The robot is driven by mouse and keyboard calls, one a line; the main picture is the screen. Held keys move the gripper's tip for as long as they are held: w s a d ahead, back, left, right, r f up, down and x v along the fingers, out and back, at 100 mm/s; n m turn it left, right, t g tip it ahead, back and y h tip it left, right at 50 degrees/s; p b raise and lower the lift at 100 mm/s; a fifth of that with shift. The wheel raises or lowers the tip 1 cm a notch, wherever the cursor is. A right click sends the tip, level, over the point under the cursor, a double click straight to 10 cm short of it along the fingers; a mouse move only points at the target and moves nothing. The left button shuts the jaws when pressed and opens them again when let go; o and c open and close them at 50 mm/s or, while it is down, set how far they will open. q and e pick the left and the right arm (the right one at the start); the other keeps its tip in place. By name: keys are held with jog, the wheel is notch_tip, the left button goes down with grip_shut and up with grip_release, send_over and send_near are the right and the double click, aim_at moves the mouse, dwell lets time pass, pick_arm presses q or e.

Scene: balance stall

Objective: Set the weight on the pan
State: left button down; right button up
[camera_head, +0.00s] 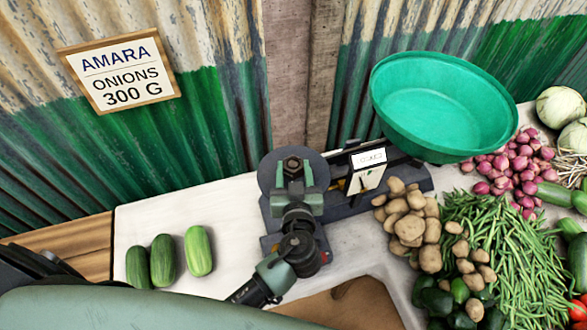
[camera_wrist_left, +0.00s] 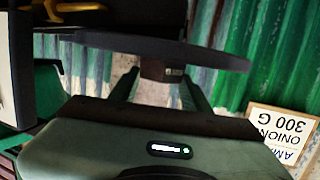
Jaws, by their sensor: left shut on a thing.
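A small dark weight (camera_head: 292,166) is between the fingers of my left gripper (camera_head: 293,176), which is shut on it. The weight also shows in the left wrist view (camera_wrist_left: 158,70), with a small pale marking on its side. The flat round dark pan (camera_head: 267,174) of the scale lies directly beneath the weight; its edge (camera_wrist_left: 215,60) crosses the left wrist view. The weight is at or very close to the pan's surface; I cannot tell whether they touch. My right gripper is not in view.
The scale's green bowl (camera_head: 440,100) stands at the right and looks empty. Potatoes (camera_head: 408,222), green beans (camera_head: 505,250) and onions (camera_head: 515,165) crowd the right. Cucumbers (camera_head: 163,260) lie at left. A sign (camera_head: 120,72) reads "AMARA ONIONS 300 G". The white table between cucumbers and scale is clear.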

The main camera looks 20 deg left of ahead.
pick_arm(q)
jog(key=c, duration=0.9)
grip_release()
jog(key=shift+s+d, duration=0.15)
jog(key=shift+s, duration=0.1)
jog(key=shift+o, duration=1.1)
jog(key=shift+s+d+r, duration=0.1)
jog(key=shift+s+d, duration=0.05)
jog(key=shift+s, duration=0.1)
jog(key=shift+s+r, duration=0.1)
jog(key=shift+f, duration=0.2)
jog(key=b+v, duration=0.4)
jog(key=v, duration=0.7)
jog(key=shift+s+r, duration=0.2)
jog(key=shift+s, duration=0.1)
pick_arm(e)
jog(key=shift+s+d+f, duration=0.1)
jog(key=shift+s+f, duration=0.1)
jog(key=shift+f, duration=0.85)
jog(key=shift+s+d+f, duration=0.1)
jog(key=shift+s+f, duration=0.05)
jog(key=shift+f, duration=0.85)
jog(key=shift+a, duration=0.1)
pick_arm(q)
jog(key=shift+d+f, duration=0.1)
